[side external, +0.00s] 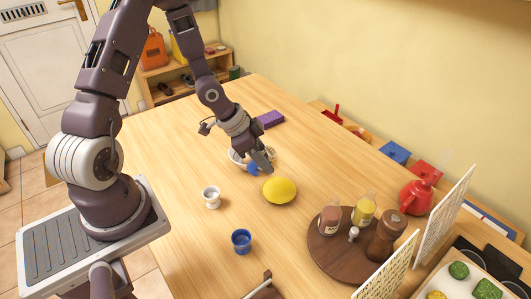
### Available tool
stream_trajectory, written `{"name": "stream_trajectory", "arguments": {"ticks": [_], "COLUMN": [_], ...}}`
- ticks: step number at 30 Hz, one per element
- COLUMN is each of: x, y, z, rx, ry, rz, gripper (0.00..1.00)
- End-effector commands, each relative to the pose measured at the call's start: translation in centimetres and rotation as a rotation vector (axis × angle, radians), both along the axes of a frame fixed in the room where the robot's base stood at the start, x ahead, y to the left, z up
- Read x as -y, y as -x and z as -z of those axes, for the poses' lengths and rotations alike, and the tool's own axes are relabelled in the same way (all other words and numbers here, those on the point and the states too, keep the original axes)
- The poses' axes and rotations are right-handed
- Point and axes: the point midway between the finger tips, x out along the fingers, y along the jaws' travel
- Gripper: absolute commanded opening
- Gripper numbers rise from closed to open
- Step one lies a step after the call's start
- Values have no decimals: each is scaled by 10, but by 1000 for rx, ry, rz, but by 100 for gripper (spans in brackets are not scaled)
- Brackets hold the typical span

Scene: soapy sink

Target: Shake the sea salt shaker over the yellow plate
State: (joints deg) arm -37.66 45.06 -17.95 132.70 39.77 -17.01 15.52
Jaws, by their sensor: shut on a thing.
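A plain yellow rounded thing (280,190), which I take for the yellow plate, lies on the wooden table near the middle. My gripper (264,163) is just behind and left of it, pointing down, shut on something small. The held thing is mostly hidden by the fingers, so I cannot make out its label or tell for sure that it is the sea salt shaker. A white bowl (236,159) and a blue thing (252,168) are close beside the fingers, partly covered by my arm.
A white cup (211,197) and a blue cup (241,241) stand at the left front. A round brown tray (327,258) at the right front holds several bottles and a brown mill (386,236). A purple box (270,119) lies behind. The table's back left is clear.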

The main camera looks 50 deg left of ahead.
Motion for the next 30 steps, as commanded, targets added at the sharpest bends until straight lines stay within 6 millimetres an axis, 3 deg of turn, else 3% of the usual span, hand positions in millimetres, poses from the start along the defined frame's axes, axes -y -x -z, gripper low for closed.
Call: {"name": "stream_trajectory", "arguments": {"ticks": [18, 30], "x": [5, 8], "y": [-5, -13], "z": [36, 50], "rx": [-869, -1270], "ry": [-484, -708], "rz": [4, 2], "gripper": [0, 0]}}
